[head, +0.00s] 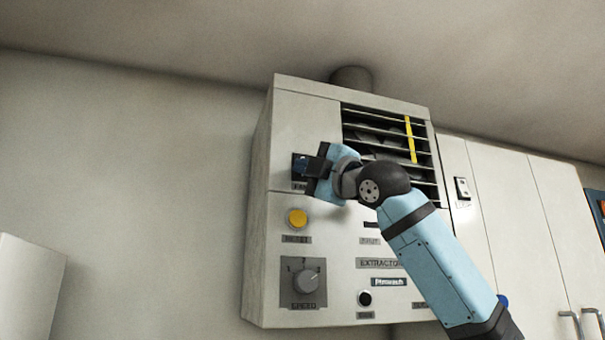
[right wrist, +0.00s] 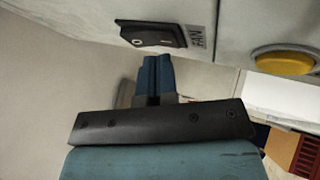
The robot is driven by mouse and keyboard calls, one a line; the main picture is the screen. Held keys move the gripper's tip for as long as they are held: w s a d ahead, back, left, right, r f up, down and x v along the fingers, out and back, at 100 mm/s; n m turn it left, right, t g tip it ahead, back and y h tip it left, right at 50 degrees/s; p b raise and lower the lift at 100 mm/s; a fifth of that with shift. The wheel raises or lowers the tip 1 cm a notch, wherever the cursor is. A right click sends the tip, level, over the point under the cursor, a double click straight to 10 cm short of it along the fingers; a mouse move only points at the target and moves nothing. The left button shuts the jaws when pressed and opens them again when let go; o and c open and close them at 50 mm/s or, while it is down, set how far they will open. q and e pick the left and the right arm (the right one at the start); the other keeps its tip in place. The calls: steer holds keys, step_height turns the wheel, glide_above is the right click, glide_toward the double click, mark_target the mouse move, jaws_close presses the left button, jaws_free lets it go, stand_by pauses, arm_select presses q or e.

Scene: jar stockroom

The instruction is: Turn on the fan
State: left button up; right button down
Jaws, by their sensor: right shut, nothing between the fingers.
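The extractor unit (head: 258,230) is a pale wall box with a slatted vent (head: 356,132) at its upper right and a yellow strip (head: 411,140) hanging over the slats. The black fan rocker switch (right wrist: 152,34) is beside a "FAN" label (right wrist: 198,38) in the right wrist view. My right gripper (head: 302,166) is at the unit's left side, in front of the switch, and largely hides it in the head view. Its blue fingers (right wrist: 155,66) are shut and empty, close to the switch; I cannot tell whether they touch it. My left gripper is out of view.
Below the switch are a yellow reset button (head: 297,217), a speed knob (head: 306,281) and a small black round control (head: 365,298). White cabinets (head: 505,215) with a light switch (head: 462,188) stand to the right. The wall left of the unit is bare.

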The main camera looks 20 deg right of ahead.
steer(key=shift+s+r, duration=0.15)
steer(key=shift+s, duration=0.6)
steer(key=s, duration=0.5)
steer(key=shift+d+r+b, duration=0.1)
steer(key=shift+r+b, duration=0.2)
steer(key=shift+b, duration=0.05)
